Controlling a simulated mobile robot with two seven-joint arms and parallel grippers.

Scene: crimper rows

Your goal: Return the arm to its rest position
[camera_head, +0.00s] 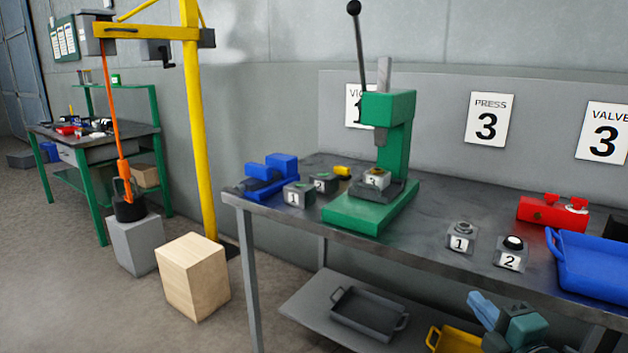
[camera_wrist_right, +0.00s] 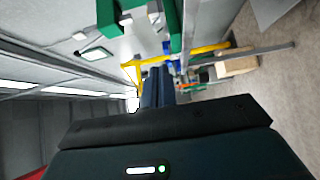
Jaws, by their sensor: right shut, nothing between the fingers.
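My right gripper (camera_head: 481,304) shows at the bottom right of the head view, with part of my teal arm behind it. It is in front of the workbench (camera_head: 440,262), below the level of its top. Its fingers are together and hold nothing. In the right wrist view the shut fingers (camera_wrist_right: 158,88) point away from the camera, and that picture is turned on its side. My left gripper is not in view.
The bench carries a green press (camera_head: 398,140), a blue vise (camera_head: 268,178), small numbered blocks (camera_head: 461,240), a red box (camera_head: 550,212) and a blue tray (camera_head: 595,262). A grey tray (camera_head: 368,312) and yellow tray (camera_head: 455,340) are below. Open floor lies left, with a wooden box (camera_head: 195,275).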

